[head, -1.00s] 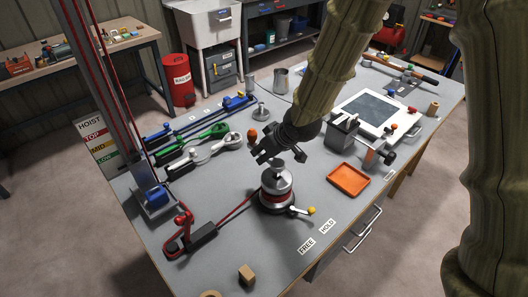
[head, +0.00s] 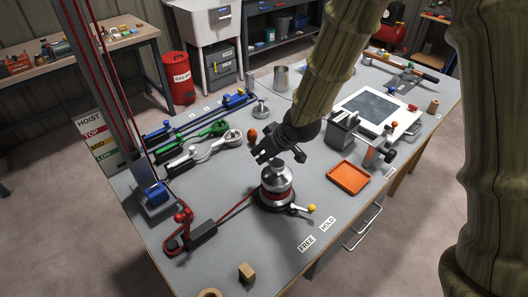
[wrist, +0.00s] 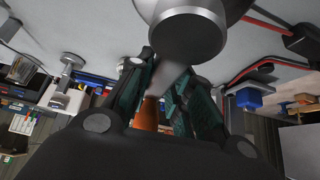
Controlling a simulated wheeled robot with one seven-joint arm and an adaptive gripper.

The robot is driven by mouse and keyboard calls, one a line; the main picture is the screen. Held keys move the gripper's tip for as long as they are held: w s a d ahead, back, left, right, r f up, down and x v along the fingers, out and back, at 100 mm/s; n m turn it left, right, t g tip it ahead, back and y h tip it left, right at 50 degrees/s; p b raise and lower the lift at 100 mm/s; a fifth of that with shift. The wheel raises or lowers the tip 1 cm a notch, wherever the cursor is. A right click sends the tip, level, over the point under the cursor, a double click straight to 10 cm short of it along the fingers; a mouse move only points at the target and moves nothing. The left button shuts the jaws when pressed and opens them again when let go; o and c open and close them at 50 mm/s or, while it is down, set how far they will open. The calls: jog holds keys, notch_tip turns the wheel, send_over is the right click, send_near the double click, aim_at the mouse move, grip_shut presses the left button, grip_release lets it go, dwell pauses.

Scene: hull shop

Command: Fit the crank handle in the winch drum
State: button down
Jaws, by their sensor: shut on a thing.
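The winch drum (head: 277,181), a silver stepped cylinder with a red rope at its base, stands upright near the front middle of the bench. Its round metal top also fills the upper middle of the wrist view (wrist: 188,36). My gripper (head: 267,155) is tilted just above and behind the drum's top. In the wrist view its fingers are shut on the crank handle, whose orange-brown grip (wrist: 147,114) shows between the pads. A blurred grey bar lies between grip and drum top. I cannot tell whether the handle touches the drum; its far end is hidden.
A small lever with a yellow knob (head: 311,208) sticks out at the drum's base. An orange tray (head: 348,178) and a vise-like block (head: 343,135) stand to the right. Green (head: 207,131) and white handles lie left. The front right of the bench is clear.

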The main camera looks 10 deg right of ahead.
jog(key=shift+f+b, duration=0.45)
jog(key=shift+f, duration=0.75)
dwell(1.6)
jog(key=c, duration=0.8)
grip_release()
jog(key=shift+r, duration=0.1)
jog(key=shift+r+p, duration=3.3)
jog(key=shift+r, duration=0.6)
